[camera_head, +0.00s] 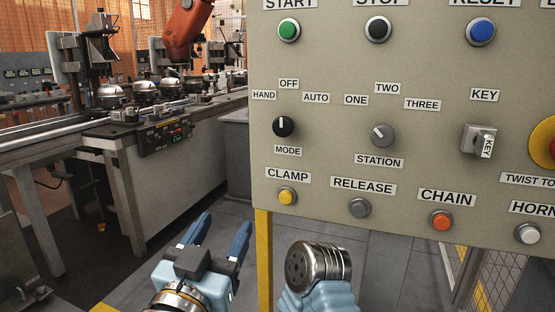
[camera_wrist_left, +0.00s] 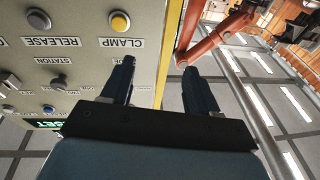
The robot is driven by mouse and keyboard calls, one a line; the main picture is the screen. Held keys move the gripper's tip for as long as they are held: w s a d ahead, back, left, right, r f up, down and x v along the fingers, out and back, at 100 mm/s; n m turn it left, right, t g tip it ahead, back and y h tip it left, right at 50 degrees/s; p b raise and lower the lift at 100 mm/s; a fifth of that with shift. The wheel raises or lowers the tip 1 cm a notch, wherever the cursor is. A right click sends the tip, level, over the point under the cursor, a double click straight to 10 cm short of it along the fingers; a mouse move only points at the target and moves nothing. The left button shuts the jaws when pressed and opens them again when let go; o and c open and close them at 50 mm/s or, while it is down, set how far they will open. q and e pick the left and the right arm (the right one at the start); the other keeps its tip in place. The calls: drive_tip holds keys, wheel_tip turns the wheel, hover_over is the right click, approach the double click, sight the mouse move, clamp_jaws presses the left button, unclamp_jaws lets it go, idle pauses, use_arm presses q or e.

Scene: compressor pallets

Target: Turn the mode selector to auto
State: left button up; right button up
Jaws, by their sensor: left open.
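The mode selector (camera_head: 283,127) is a round black knob on the grey-green control panel (camera_head: 335,60). Its white mark points roughly up, toward the OFF label (camera_head: 289,84). The HAND label is at its upper left and the AUTO label (camera_head: 316,98) at its upper right. My left gripper (camera_head: 219,225) is below and left of the knob in the head view, apart from it, open and empty. In the left wrist view, the open fingers (camera_wrist_left: 158,65) are beside the panel edge; the left finger hides the mode knob and part of its label.
The station knob (camera_head: 383,135) and key switch (camera_head: 479,141) are right of the selector. The yellow clamp button (camera_head: 287,196) is below it. A yellow post (camera_head: 264,260) is under the panel's left edge. A workbench (camera_head: 190,165) stands behind at left.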

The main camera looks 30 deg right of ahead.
use_arm(q)
drive_tip(key=s+d+r+h, duration=0.1)
drive_tip(key=s+r+h, duration=0.2)
drive_tip(key=s+r, duration=0.4)
drive_tip(key=p, duration=0.2)
approach(281, 128)
drive_tip(key=shift+m, duration=0.3)
drive_tip(key=x, duration=0.7)
drive_tip(key=shift+r, duration=0.2)
drive_tip(key=shift+w+d+r+g, duration=0.1)
drive_tip(key=shift+w+d+g, duration=0.2)
drive_tip(key=shift+w+d, duration=0.15)
